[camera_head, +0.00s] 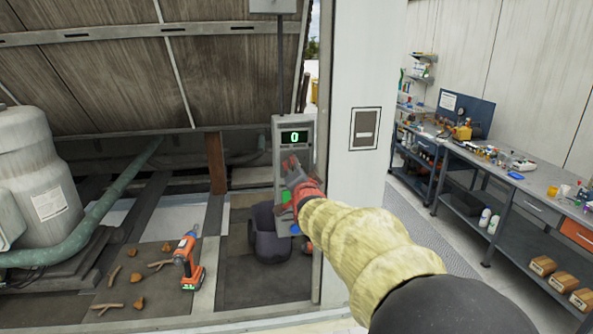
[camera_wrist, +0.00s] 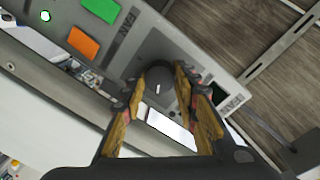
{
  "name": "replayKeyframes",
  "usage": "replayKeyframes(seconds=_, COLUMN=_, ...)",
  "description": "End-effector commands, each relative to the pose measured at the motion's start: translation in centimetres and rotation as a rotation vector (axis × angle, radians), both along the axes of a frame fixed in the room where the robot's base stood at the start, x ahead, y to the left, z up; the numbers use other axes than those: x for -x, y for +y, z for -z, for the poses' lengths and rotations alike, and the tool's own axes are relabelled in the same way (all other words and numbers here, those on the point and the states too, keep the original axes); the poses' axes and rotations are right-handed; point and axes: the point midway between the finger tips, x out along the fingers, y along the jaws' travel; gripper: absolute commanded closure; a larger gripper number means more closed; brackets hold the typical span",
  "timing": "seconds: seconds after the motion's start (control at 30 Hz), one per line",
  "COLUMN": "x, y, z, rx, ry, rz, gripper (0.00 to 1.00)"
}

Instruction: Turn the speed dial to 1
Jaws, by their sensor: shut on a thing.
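The grey control box (camera_head: 306,132) hangs beside the white post, and its green display (camera_head: 294,136) reads 0. In the wrist view the dark round speed dial (camera_wrist: 159,79) has a small white pointer mark. In the head view my gripper hides the dial. A green button (camera_wrist: 100,8) and an orange button (camera_wrist: 84,41) are on the same panel face.
A dark bin (camera_head: 269,243) stands below the box. An orange drill (camera_head: 187,262) and scattered sticks and stones lie on the floor to the left. A workbench (camera_head: 525,180) is farther right.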

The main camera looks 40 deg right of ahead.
Motion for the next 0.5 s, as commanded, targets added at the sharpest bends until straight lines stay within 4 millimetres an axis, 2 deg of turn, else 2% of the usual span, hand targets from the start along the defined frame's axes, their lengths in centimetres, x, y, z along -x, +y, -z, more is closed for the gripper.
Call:
replayKeyframes(seconds=0.37, x=-0.01, y=0.00, z=-0.06, rx=0.002, ry=-0.001, rz=0.000, gripper=0.51)
replayKeyframes(seconds=0.5, x=-0.01, y=0.00, z=-0.04, rx=0.002, ry=-0.001, rz=0.000, gripper=0.51)
